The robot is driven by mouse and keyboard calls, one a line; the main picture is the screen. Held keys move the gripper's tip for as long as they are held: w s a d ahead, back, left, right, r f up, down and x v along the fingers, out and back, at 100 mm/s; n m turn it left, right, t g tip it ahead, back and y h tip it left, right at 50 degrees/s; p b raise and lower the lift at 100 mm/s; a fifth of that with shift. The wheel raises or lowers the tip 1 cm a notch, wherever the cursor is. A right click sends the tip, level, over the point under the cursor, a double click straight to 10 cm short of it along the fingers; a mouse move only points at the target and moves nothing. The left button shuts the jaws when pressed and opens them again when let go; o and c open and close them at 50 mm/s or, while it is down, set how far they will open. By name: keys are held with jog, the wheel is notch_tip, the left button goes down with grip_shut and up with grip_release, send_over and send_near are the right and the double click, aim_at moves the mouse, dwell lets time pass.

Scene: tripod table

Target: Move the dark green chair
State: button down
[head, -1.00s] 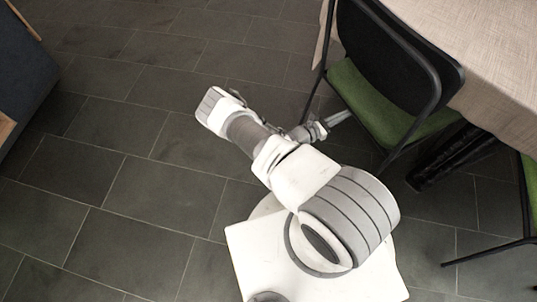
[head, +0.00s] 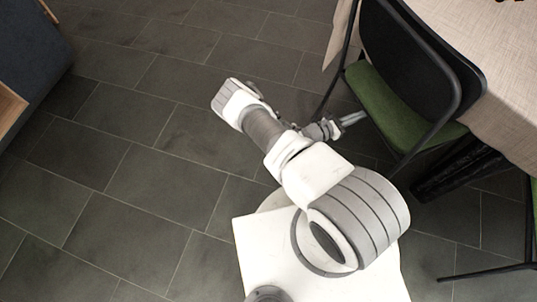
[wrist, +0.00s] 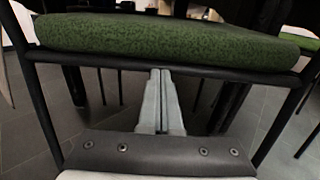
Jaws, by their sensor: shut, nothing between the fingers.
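The dark green chair (head: 398,112) stands at the table's left edge in the head view, with a green padded seat, black frame and black backrest. My gripper (head: 357,117) is beside the chair's left side in the head view. In the wrist view my gripper (wrist: 160,75) points under the front of the view toward the seat's lower rim, its fingers together with nothing between them. Contact with the chair cannot be told.
The table (head: 510,60) with a beige cloth is at the upper right. A second green chair (head: 533,190) is cut off at the right edge. A dark blue cabinet (head: 30,55) stands at the upper left. Tiled floor (head: 130,160) on the left is clear.

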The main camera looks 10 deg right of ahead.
jog(key=s+a, duration=0.1)
jog(key=a, duration=0.7)
jog(key=shift+s+a, duration=0.25)
jog(key=shift+s, duration=0.1)
dwell(0.4)
jog(key=a+r+m+g+y, duration=0.25)
jog(key=a+r+m, duration=0.2)
jog(key=r, duration=0.45)
jog(key=a+r+m+g+y, duration=0.25)
jog(key=r+m+y, duration=0.2)
jog(key=r, duration=0.45)
jog(key=a+r+m+g+y, duration=0.1)
jog(key=a+r+m+y, duration=0.25)
jog(key=r+m, duration=0.4)
jog(key=s+a+r+m+t+y, duration=0.1)
jog(key=s+a+r+t+y, duration=0.2)
jog(key=r, duration=0.5)
jog(key=s+a+r+m+t+y+p, duration=0.1)
jog(key=s+a+r+t+y, duration=0.15)
jog(key=s+r, duration=0.45)
jog(key=s+a+r+m+t+y, duration=0.2)
jog(key=s+a+r+t, duration=0.1)
jog(key=r, duration=0.6)
notch_tip(320, 180, up, 26)
jog(key=p, duration=2.5)
jog(key=shift+f+p, duration=0.15)
jog(key=shift+p, duration=0.2)
